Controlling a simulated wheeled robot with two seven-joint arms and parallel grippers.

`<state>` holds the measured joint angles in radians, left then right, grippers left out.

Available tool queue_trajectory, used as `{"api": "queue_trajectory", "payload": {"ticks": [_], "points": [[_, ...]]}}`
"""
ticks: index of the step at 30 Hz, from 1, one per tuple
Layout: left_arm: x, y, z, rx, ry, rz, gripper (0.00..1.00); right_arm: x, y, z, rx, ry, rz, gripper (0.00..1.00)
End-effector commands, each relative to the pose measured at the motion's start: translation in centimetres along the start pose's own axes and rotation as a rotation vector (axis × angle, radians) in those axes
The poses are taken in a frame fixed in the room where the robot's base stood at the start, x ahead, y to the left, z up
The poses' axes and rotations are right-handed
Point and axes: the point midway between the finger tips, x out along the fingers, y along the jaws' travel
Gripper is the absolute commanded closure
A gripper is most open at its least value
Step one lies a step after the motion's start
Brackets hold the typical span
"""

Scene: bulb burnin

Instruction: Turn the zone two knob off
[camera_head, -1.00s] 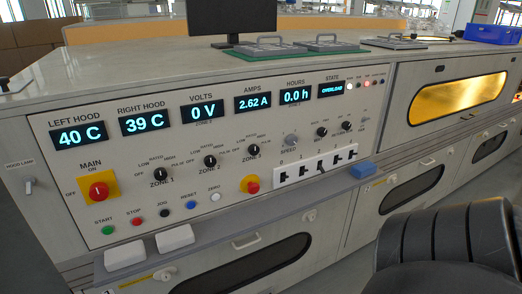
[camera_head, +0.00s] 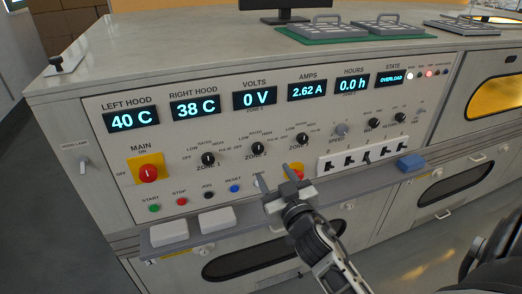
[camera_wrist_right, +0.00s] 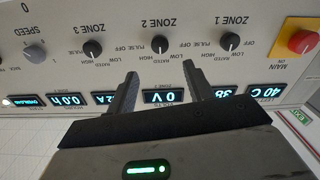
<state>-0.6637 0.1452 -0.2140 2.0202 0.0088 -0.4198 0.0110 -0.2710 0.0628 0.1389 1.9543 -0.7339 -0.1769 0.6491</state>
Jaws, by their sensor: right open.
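The zone 2 knob (camera_head: 258,149) is a small black round knob on the grey panel, between the zone 1 knob (camera_head: 208,158) and the zone 3 knob (camera_head: 302,139). Its exact pointer setting is too small to tell. My right gripper (camera_head: 275,178) is open and empty, just below the zone 2 knob in the head view. In the wrist view, where the panel appears upside down, the zone 2 knob (camera_wrist_right: 159,45) lies beyond the gap between the open fingertips (camera_wrist_right: 161,79), apart from them. My left gripper is not in view.
A red emergency button (camera_head: 296,170) is partly behind my right gripper. The red main switch (camera_head: 148,173) on its yellow plate is at the left. A row of black toggles (camera_head: 366,156) is at the right. A shelf with white blocks (camera_head: 217,219) juts out below the panel.

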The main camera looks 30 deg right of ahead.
Motion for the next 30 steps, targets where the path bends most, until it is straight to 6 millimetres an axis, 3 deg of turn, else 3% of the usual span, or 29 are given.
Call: {"api": "queue_trajectory", "payload": {"ticks": [6, 13, 18, 27, 28, 30], "points": [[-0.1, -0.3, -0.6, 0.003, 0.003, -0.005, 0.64, 5.0, 0.0, -0.2, -0.001, 0.001, 0.001, 0.48], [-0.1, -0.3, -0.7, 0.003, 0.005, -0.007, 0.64, 8.8, -0.1, 0.0, 0.001, 0.000, 0.000, 0.48], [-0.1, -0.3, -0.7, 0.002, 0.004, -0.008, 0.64, 10.0, -0.1, 0.1, -0.001, -0.002, -0.001, 0.48], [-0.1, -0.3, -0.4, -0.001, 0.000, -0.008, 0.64, 10.2, -0.1, 0.1, 0.000, -0.002, -0.001, 0.48], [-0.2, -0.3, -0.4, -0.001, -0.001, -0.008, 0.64, 10.2, -0.1, 0.1, 0.000, -0.002, -0.001, 0.51], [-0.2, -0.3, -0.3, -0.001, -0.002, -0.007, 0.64, 10.2, -0.1, 0.1, 0.000, -0.002, -0.001, 0.70]]}}
